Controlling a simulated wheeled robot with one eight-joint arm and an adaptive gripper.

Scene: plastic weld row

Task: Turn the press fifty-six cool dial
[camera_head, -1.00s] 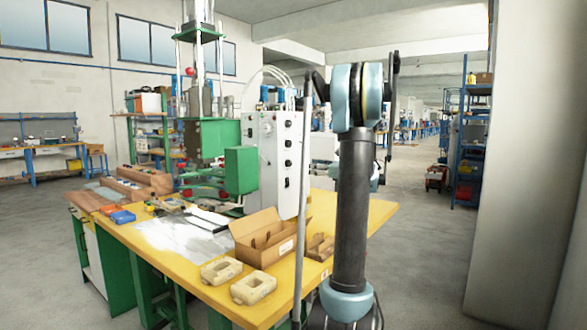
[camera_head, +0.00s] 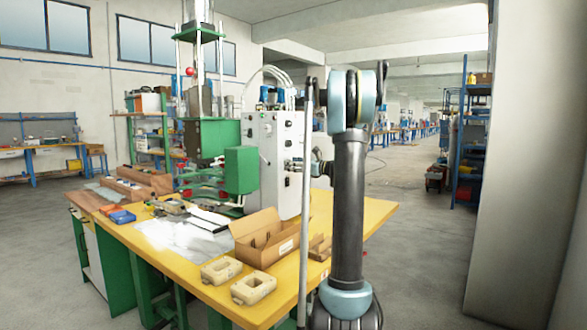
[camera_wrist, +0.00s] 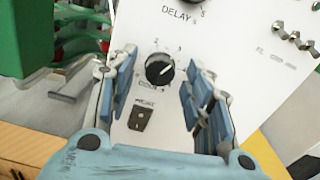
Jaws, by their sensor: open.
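The cool dial (camera_wrist: 159,69) is a round black knob on a white control panel (camera_wrist: 225,40), with "COOL" printed just below it and numbers around it. In the wrist view my gripper (camera_wrist: 165,95) is open, one blue-padded finger on each side of the dial. The fingers look apart from the knob; how near they are to the panel face is hard to tell. In the head view the white control box (camera_head: 262,140) stands on the yellow bench, and my gripper (camera_head: 312,168) is at its right side, partly hidden by my arm.
A black switch (camera_wrist: 142,115) sits below the dial and the delay dial (camera_wrist: 180,5) above it. Toggle switches (camera_wrist: 292,38) are at the right. The green press (camera_head: 210,138) stands left of the box. A cardboard box (camera_head: 265,237) and beige blocks (camera_head: 253,287) lie on the yellow bench (camera_head: 350,225).

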